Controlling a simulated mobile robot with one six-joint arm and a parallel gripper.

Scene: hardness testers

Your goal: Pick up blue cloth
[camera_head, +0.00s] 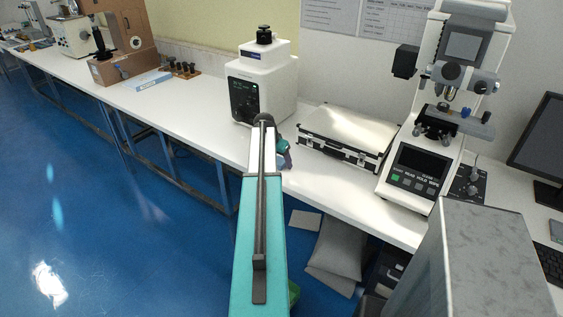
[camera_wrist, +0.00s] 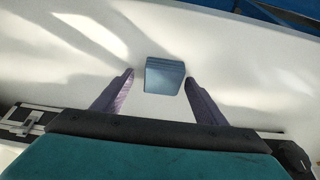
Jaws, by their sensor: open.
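In the wrist view the blue cloth (camera_wrist: 164,76) is a small folded, blue-grey stack lying on the white bench top. My gripper (camera_wrist: 164,80) is open, with one purple-grey finger on each side of the cloth. The cloth lies between the fingertips in the picture, with a gap on both sides. I cannot tell how high the fingers are above it. In the head view my teal arm reaches over the bench and hides the cloth; only part of my gripper (camera_head: 284,157) shows beside the arm.
The white bench (camera_head: 325,184) runs along the wall. A silver-and-black case (camera_head: 346,132) lies right of my gripper, with a hardness tester (camera_head: 430,140) beyond it. A white instrument (camera_head: 258,85) stands behind my arm. Bench top left of it is mostly clear.

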